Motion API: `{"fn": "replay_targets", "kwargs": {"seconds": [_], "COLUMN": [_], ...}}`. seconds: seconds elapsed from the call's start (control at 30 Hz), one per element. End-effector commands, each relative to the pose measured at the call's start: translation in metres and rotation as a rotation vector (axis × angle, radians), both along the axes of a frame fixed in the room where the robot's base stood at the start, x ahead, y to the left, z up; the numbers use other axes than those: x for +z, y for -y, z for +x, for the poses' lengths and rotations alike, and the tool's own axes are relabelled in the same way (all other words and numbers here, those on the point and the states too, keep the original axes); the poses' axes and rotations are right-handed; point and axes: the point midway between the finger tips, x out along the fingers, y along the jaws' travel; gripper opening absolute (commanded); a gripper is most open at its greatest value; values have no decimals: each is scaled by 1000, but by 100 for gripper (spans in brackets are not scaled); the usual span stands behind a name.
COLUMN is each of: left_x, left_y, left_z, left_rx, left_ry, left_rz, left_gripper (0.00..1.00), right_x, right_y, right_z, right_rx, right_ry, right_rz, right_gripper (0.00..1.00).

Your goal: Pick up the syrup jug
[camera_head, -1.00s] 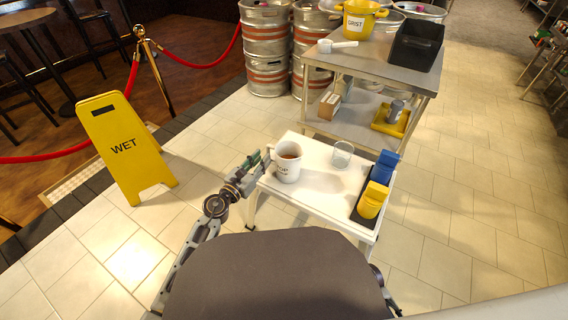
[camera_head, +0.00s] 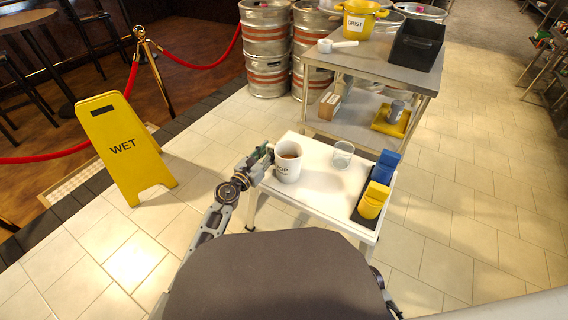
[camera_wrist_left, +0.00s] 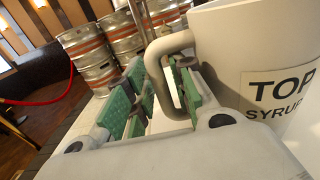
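My left gripper (camera_head: 262,158) is at the jug's handle side. In the wrist view its green-padded fingers (camera_wrist_left: 156,100) are open, with the handle between them and a gap beside the left pad. My right gripper is not in view.
A black holder with blue (camera_head: 386,166) and yellow (camera_head: 373,200) items lies along the table's right edge. A steel cart (camera_head: 375,70) stands behind. A yellow wet-floor sign (camera_head: 125,150) stands left.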

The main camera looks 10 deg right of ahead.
Motion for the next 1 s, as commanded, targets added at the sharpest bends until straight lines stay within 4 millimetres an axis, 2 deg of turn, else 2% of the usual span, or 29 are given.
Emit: {"fn": "replay_targets", "kwargs": {"seconds": [0.1,0.3,1.0], "left_x": [0,0,8], "left_y": [0,0,0], "left_z": [0,0,0], "left_rx": [0,0,1], "left_ry": [0,0,2], "left_rz": [0,0,-3], "left_gripper": [23,0,0], "right_x": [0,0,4], "right_y": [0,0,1], "right_z": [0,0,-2], "right_rx": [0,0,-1], "right_ry": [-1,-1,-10], "right_rz": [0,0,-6], "right_gripper": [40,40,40]}}
